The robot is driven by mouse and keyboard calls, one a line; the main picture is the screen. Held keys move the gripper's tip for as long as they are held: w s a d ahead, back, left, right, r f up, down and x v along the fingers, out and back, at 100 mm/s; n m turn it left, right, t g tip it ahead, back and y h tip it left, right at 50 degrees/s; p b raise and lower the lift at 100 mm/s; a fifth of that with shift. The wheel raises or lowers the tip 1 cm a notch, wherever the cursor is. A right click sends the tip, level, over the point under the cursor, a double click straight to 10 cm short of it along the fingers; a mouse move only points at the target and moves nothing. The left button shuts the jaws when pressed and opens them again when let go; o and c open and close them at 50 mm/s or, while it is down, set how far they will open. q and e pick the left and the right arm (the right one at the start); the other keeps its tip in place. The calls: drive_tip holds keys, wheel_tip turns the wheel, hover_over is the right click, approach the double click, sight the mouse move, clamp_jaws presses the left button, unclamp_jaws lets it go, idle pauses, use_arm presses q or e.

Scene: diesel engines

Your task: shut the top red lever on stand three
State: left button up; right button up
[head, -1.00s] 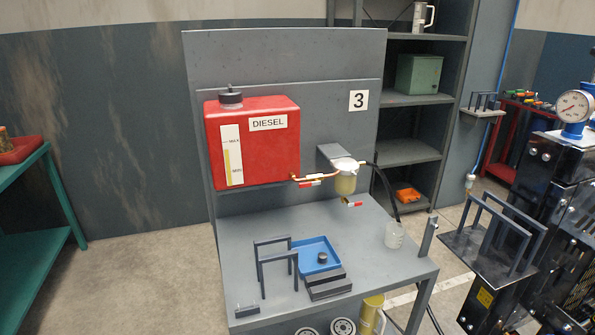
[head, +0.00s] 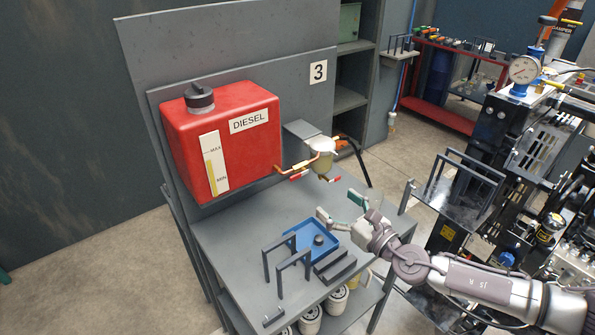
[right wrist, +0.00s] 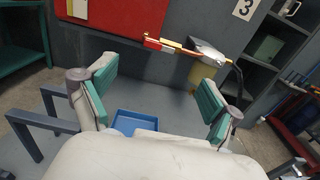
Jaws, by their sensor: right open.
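Stand three has a red diesel tank (head: 222,140) with a copper pipe (head: 291,168) leading to a fuel filter (head: 322,158). The top red lever (head: 299,177), with a white part, is at this pipe and looks roughly in line with it. It also shows in the right wrist view (right wrist: 153,43), ahead of the fingers. A lower red lever (head: 331,179) is under the filter bowl. My right gripper (head: 338,206) is open and empty above the stand's table, below and to the right of the top lever, apart from it. My left gripper is out of view.
A blue tray (head: 303,236), dark upright frames (head: 279,255) and dark blocks (head: 333,265) are on the table. A black hose (head: 361,160) runs down beside the filter. The number 3 sign (head: 318,72) is on the back panel. An engine stands at the right.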

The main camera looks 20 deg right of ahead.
drive_tip(key=p, duration=0.2)
approach(301, 174)
drive_tip(key=w, duration=0.1)
drive_tip(key=x, duration=0.6)
drive_tip(key=shift+w+a+r, duration=0.1)
drive_tip(key=shift+a+r, duration=0.05)
drive_tip(key=shift+a, duration=0.2)
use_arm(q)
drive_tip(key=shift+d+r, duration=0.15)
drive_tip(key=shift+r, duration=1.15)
use_arm(e)
drive_tip(key=shift+w+a, duration=0.2)
drive_tip(key=shift+w, duration=0.35)
drive_tip(key=c, duration=1.1)
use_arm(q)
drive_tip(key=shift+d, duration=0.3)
use_arm(e)
drive_tip(key=shift+c, duration=0.2)
